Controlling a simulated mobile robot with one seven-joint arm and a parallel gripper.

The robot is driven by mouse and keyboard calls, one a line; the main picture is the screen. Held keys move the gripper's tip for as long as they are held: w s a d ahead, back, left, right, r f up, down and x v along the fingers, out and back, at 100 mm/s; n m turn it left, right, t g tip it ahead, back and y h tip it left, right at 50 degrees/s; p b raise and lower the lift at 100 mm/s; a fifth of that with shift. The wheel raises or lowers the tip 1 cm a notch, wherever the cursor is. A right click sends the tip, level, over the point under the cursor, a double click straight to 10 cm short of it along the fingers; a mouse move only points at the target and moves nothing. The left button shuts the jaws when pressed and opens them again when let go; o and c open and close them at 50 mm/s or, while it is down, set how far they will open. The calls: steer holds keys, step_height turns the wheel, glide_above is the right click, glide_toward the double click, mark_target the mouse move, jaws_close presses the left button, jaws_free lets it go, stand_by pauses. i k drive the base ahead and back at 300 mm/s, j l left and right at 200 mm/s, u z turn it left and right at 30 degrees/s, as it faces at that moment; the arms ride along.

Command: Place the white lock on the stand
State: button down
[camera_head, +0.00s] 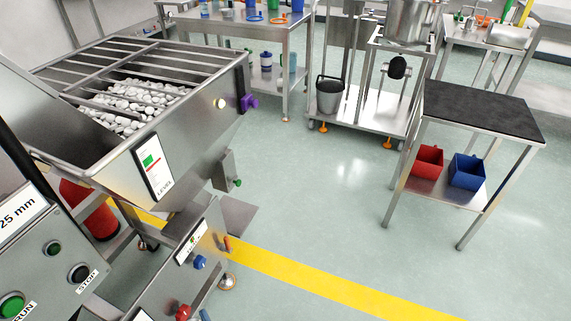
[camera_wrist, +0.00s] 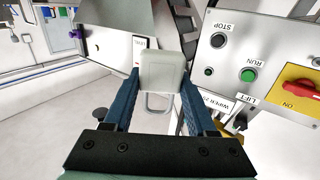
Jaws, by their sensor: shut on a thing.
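In the wrist view the white lock (camera_wrist: 163,72) is between the blue fingers of my gripper (camera_wrist: 162,80). My gripper is shut on its pale body, and its shackle points toward the palm. My gripper and the lock do not show in the head view. A metal stand with a dark flat top (camera_head: 482,108) is at the right of the head view. Its top is bare. I cannot make out the stand in the wrist view.
A red bin (camera_head: 427,161) and a blue bin (camera_head: 466,171) sit on the stand's lower shelf. A steel hopper (camera_head: 200,125) of white caps is at left. A control panel with a red and yellow switch (camera_wrist: 301,92) is close to my gripper. Floor between hopper and stand is clear.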

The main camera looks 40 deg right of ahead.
mark_target(480, 112)
steer(key=z, duration=1.7)
